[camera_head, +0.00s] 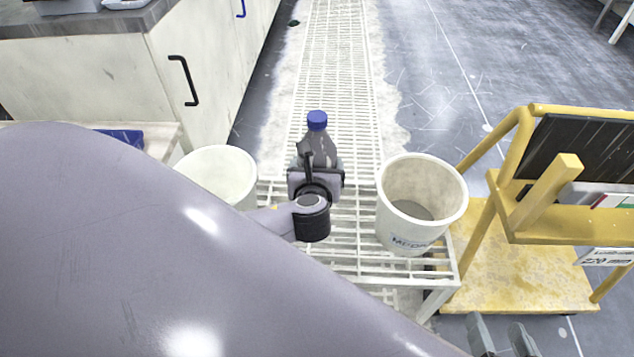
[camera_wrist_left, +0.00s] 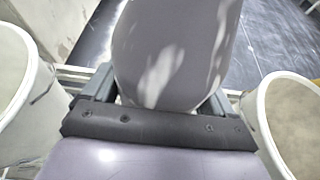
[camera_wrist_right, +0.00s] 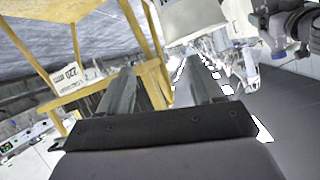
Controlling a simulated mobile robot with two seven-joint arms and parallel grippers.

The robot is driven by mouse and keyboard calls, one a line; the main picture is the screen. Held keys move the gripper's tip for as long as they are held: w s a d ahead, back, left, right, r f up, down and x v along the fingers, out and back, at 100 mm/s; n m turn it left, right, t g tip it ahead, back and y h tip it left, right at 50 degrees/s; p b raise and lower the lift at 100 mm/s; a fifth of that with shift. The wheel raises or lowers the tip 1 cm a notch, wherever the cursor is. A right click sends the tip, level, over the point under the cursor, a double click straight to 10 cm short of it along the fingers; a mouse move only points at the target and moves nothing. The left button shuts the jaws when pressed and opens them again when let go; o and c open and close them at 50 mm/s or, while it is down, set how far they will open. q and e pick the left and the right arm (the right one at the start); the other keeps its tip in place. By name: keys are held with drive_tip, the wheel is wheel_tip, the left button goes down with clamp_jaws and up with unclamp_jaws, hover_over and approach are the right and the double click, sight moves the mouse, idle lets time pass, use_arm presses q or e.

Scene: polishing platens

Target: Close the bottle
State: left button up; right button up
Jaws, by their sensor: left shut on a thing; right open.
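The grey bottle (camera_head: 319,147) stands upright in the middle of the head view, with a blue cap (camera_head: 317,120) on its top. I cannot tell how tightly the cap sits. My left gripper (camera_head: 318,168) is shut on the lower part of the bottle. In the left wrist view the bottle (camera_wrist_left: 165,55) fills the space between the fingers, and its cap is out of frame. My right gripper (camera_head: 502,343) is open and empty at the bottom right edge of the head view, well away from the bottle. Its spread fingers show in the right wrist view (camera_wrist_right: 160,88).
A white slatted rack (camera_head: 350,262) lies below the bottle. White buckets stand left (camera_head: 218,172) and right (camera_head: 425,195) of the bottle. A yellow frame (camera_head: 520,270) with a dark panel stands at the right. A cabinet (camera_head: 205,75) stands at the upper left.

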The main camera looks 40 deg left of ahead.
use_arm(q)
wheel_tip(320, 180, down, 4)
drive_tip(key=shift+r+b, duration=0.2)
drive_tip(key=shift+b, duration=0.35)
drive_tip(key=shift+f, duration=0.2)
use_arm(e)
drive_tip(key=shift+w+a+f+y, duration=0.1)
drive_tip(key=shift+a+y, duration=0.2)
drive_tip(key=shift+a, duration=0.15)
drive_tip(key=shift+w+a+f+y, duration=0.1)
drive_tip(key=shift+a+y, duration=0.2)
drive_tip(key=shift+a, duration=0.1)
use_arm(q)
drive_tip(key=shift+f, duration=0.3)
wheel_tip(320, 180, down, 4)
drive_tip(key=b, duration=0.2)
drive_tip(key=shift+r+b, duration=0.15)
drive_tip(key=shift+b, duration=0.15)
use_arm(e)
drive_tip(key=shift+d+f+t, duration=0.15)
drive_tip(key=shift+t, duration=0.15)
